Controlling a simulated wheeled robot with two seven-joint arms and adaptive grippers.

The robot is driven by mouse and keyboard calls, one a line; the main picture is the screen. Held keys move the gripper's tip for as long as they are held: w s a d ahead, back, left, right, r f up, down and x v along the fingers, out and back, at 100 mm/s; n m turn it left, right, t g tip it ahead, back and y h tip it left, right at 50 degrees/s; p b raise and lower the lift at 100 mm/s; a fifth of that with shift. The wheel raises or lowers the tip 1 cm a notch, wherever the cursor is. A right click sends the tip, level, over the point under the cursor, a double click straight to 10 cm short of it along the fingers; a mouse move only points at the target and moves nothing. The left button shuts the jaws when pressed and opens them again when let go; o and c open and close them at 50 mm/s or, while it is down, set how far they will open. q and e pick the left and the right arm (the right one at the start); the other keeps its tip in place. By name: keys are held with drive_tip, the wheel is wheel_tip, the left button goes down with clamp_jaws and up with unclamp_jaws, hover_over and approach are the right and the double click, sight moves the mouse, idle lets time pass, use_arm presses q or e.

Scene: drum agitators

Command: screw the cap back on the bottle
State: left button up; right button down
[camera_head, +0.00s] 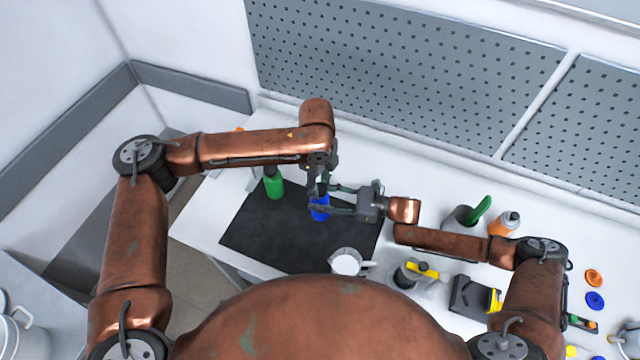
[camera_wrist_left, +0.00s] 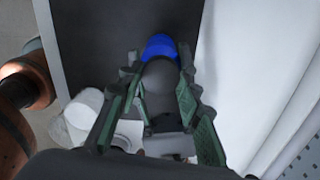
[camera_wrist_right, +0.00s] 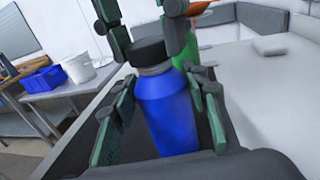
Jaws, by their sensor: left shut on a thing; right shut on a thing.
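The blue bottle (camera_head: 320,210) stands upright over the black mat (camera_head: 262,238). It fills the middle of the right wrist view (camera_wrist_right: 168,112) and shows below the cap in the left wrist view (camera_wrist_left: 160,44). A black cap (camera_wrist_right: 148,52) sits at the top of its grey neck; how far it is threaded I cannot tell. My left gripper (camera_head: 318,188) points down from above, its fingers shut on the cap, one at each side. My right gripper (camera_head: 330,205) comes in level from the right and is shut on the bottle's body. The head view mostly hides the cap.
A green bottle (camera_head: 273,185) stands close by on the left at the mat's back edge. A white jug (camera_head: 346,262) stands at the mat's front right. An orange bottle (camera_head: 501,226) and a grey can (camera_head: 459,219) stand farther right. A pegboard (camera_head: 400,75) is behind.

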use_arm(q)
drive_tip(key=shift+f, duration=0.4)
drive_tip(key=m, duration=1.3)
drive_tip(key=shift+m, duration=0.4)
drive_tip(key=m, duration=0.5)
drive_tip(key=shift+m, duration=0.4)
drive_tip(key=m, duration=0.6)
